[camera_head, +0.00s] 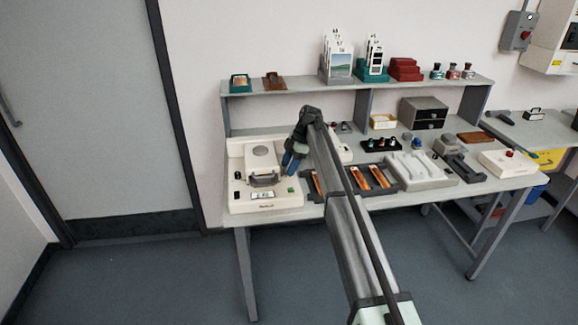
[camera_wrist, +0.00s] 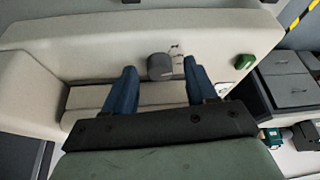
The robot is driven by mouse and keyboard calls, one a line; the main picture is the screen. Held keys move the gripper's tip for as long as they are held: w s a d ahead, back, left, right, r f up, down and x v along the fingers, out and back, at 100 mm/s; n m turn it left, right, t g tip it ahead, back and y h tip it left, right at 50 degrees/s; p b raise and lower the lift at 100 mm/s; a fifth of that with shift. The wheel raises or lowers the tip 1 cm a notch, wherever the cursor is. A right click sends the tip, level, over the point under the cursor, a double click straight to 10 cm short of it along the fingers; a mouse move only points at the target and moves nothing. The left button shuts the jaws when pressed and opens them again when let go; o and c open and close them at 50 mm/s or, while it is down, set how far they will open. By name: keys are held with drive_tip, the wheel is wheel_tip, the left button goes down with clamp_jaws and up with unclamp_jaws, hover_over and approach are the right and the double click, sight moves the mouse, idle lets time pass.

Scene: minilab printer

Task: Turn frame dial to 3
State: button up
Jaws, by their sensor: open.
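The frame dial, a dark grey round knob (camera_wrist: 159,66), stands on the cream face of the printer in the wrist view. Small dark marks lie just right of it; I cannot read the numbers. My gripper (camera_wrist: 160,69) is open, with its blue fingers on either side of the dial and a gap visible on both sides. In the head view my gripper (camera_head: 290,164) is at the right part of the cream printer (camera_head: 240,206) at the table's left end. The dial is not clearly seen there, probably hidden by the gripper.
A green button (camera_wrist: 245,61) sits right of the dial; it also shows in the head view (camera_head: 291,190). A dark tray with orange strips (camera_head: 340,192) lies close right of the printer. A shelf (camera_head: 300,91) runs behind, above the table.

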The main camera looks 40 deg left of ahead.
drive_tip(key=shift+s+f, duration=0.1)
drive_tip(key=shift+f, duration=0.05)
drive_tip(key=shift+c, duration=0.5)
drive_tip(key=c, duration=1)
drive_tip(key=shift+o, duration=0.2)
drive_tip(key=shift+m, duration=0.3)
drive_tip(key=m+t+y, duration=0.1)
drive_tip(key=m, duration=0.2)
drive_tip(key=shift+s+d, duration=0.15)
drive_tip(key=shift+m+t+y, duration=0.3)
drive_tip(key=shift+m+t, duration=0.2)
drive_tip(key=shift+m, duration=1)
